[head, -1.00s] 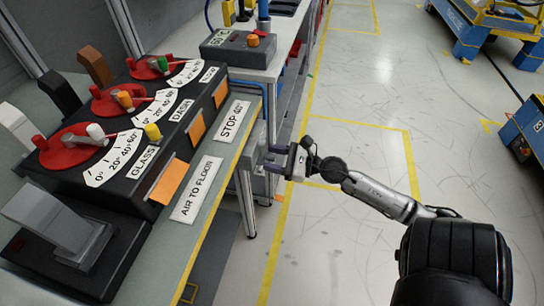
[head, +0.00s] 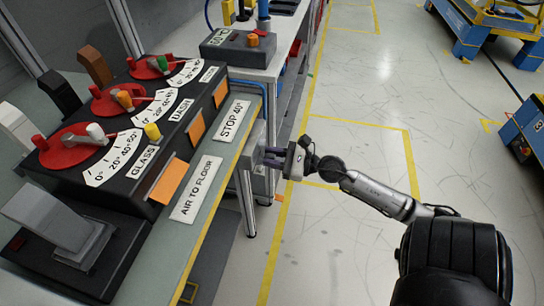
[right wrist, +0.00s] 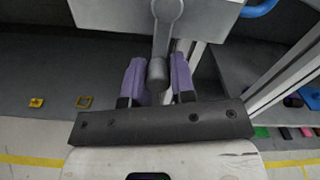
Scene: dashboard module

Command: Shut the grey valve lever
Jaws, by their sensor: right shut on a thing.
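In the right wrist view the grey valve lever (right wrist: 160,38) hangs down from a grey box (right wrist: 205,8), its rounded end between the two purple fingers. My right gripper (right wrist: 157,68) is shut on this lever near its lower end. In the head view my right gripper (head: 272,158) points left at the side of the bench, below the bench top. The lever itself is hard to make out there. My left gripper is not in view.
A black console (head: 140,165) with several red dials stands on the bench at left. A grey pedal-like part (head: 50,220) is in front of it. A small grey control box (head: 238,45) sits further back. The floor to the right is clear, with blue carts (head: 480,35) beyond.

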